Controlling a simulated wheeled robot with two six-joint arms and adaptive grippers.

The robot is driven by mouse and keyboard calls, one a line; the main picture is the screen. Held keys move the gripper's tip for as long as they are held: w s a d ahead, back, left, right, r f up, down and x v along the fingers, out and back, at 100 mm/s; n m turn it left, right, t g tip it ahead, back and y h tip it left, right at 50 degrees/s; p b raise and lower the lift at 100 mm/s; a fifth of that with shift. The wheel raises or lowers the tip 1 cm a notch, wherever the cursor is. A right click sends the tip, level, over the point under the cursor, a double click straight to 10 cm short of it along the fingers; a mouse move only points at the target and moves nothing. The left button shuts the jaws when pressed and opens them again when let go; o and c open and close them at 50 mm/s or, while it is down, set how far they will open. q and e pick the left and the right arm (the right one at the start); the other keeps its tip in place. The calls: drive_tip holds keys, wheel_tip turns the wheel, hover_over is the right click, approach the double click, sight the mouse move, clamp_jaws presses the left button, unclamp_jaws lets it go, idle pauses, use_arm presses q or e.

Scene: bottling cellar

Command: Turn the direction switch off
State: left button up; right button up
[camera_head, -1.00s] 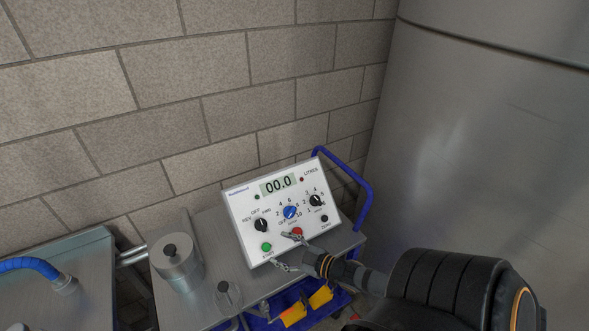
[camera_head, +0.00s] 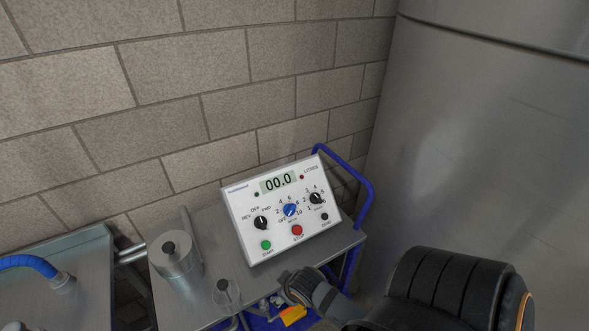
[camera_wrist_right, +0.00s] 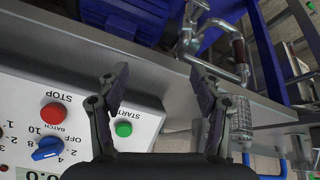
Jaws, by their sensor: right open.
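The white control box (camera_head: 240,213) stands tilted back on a steel cart top. Its direction switch (camera_head: 261,223) is a black knob at the left, under the labels REV, OFF and FWD; I cannot tell surely which label its pointer marks. My right gripper (camera_head: 297,287) is below the box's front edge, apart from the switch. In the wrist view, the right gripper (camera_wrist_right: 160,82) is open and empty beyond the box's edge, beside the green START button (camera_wrist_right: 123,129); the direction switch is not visible there. My left gripper is not in view.
On the box are a blue batch knob (camera_head: 290,210), a red STOP button (camera_head: 297,230) and another black knob (camera_head: 316,198). A steel canister (camera_head: 178,262) stands left of the box. A blue handle (camera_head: 366,190) rises at the right, before a large steel tank (camera_head: 480,150).

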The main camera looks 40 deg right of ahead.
drive_tip(key=s+f+m+g+b, duration=0.1)
drive_tip(key=s+f, duration=0.3)
drive_tip(key=f, duration=0.9)
drive_tip(key=shift+f+g+b, duration=0.15)
drive_tip(key=shift+g+b, duration=0.35)
drive_tip(key=shift+g, duration=0.4)
drive_tip(key=shift+s, duration=0.1)
drive_tip(key=s+d+f, duration=0.1)
drive_tip(key=s+f, duration=0.6)
drive_tip(key=f, duration=0.7)
drive_tip(key=s+f+g, duration=0.1)
drive_tip(key=s+f, duration=0.8)
drive_tip(key=s, duration=0.5)
drive_tip(key=shift+s+d+m+g, duration=0.15)
drive_tip(key=shift+d+m+g, duration=0.15)
drive_tip(key=shift+f, duration=0.1)
